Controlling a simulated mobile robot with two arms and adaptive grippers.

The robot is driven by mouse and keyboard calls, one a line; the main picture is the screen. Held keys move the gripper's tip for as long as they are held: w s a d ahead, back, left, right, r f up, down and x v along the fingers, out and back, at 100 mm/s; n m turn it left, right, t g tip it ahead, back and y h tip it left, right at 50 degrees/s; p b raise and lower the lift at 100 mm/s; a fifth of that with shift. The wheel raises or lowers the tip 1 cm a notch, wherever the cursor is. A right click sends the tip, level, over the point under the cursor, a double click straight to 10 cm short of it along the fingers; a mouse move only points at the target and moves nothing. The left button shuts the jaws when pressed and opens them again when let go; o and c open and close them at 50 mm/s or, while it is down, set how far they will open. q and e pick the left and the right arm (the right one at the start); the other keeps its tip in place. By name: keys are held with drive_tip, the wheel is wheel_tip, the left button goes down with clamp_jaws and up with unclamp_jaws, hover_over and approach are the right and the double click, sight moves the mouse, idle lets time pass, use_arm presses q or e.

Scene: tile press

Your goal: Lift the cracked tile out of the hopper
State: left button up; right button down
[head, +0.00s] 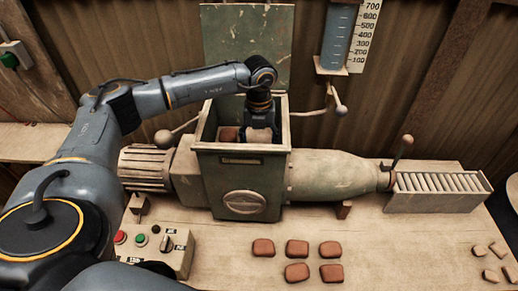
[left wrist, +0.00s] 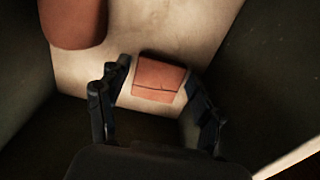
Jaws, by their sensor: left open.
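The green hopper (head: 241,171) stands open in the middle of the bench. My left arm reaches over it, and my left gripper (head: 259,132) points down inside. In the left wrist view, the cracked tile (left wrist: 158,82) lies on the pale hopper floor, with a dark crack line across its reddish face. The open fingers of my left gripper (left wrist: 157,77) stand on either side of it, with small gaps visible. An uncracked reddish tile (left wrist: 72,22) is at the upper left there, apart from the cracked one. My right gripper is not in view.
The hopper walls are close around my gripper. The raised green lid (head: 245,45) stands behind. Several tiles (head: 297,249) lie on the bench in front. A control box (head: 160,245) is at front left; a roller outfeed (head: 437,187) is at right.

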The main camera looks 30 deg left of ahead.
use_arm(q)
drive_tip(key=shift+f, duration=0.2)
drive_tip(key=c, duration=1)
drive_tip(key=shift+o, duration=0.2)
